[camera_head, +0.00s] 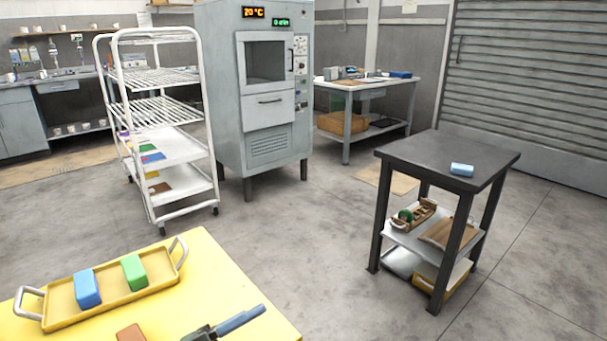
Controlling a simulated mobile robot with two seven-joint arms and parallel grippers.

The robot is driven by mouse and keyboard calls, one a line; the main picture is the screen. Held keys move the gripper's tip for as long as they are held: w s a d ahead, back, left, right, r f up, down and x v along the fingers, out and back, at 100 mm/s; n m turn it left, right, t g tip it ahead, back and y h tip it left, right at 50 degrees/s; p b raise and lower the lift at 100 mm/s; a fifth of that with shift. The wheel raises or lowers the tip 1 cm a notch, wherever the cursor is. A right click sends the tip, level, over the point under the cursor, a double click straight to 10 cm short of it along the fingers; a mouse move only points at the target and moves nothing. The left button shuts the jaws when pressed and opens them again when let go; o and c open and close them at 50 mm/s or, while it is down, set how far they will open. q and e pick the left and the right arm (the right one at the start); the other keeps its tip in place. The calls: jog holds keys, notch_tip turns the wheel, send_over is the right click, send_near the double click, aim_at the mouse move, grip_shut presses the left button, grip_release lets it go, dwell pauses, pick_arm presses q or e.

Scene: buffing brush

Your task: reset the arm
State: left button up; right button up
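A dark, long object with a blue-grey bar (240,320) shows at the bottom edge, over the front of the yellow table (215,270). It is cut off by the frame, and I cannot tell exactly what it is. A yellow tray (110,302) with two grey handles lies on the table. A blue block (87,288) and a green block (134,272) sit in it. A brown block (131,333) lies on the table in front of the tray, partly cut off.
A white rack trolley (170,148) stands behind the table, beside a grey oven-like machine (268,140). At right, a dark side table (425,153) holds a light blue block (462,169), with a wooden caddy (414,214) below. Open grey floor (320,255) lies between.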

pick_arm(q)
jog(key=s+a+f+n+y+p, duration=0.3)
jog(key=s+a+n+y+p, duration=0.1)
jog(key=n+y+p, duration=0.4)
jog(key=s+a+f+n+t+y+p, duration=0.1)
jog(key=s+a+f+n+y+p, duration=0.2)
jog(key=n+y+p, duration=0.4)
jog(key=s+a+n+p, duration=0.1)
jog(key=n, duration=0.4)
jog(key=shift+s+n+y+p, duration=0.3)
jog(key=shift+n+y+p, duration=0.05)
jog(key=shift+n+y, duration=0.05)
pick_arm(e)
jog(key=r+g, duration=0.1)
jog(key=r, duration=0.1)
jog(key=r+g, duration=0.2)
jog(key=shift+w+a+r+n+h, duration=0.1)
jog(key=shift+w+n+h, duration=0.1)
jog(key=shift+n+h, duration=0.2)
pick_arm(q)
jog(key=shift+f, duration=0.35)
pick_arm(e)
jog(key=shift+f, duration=0.3)
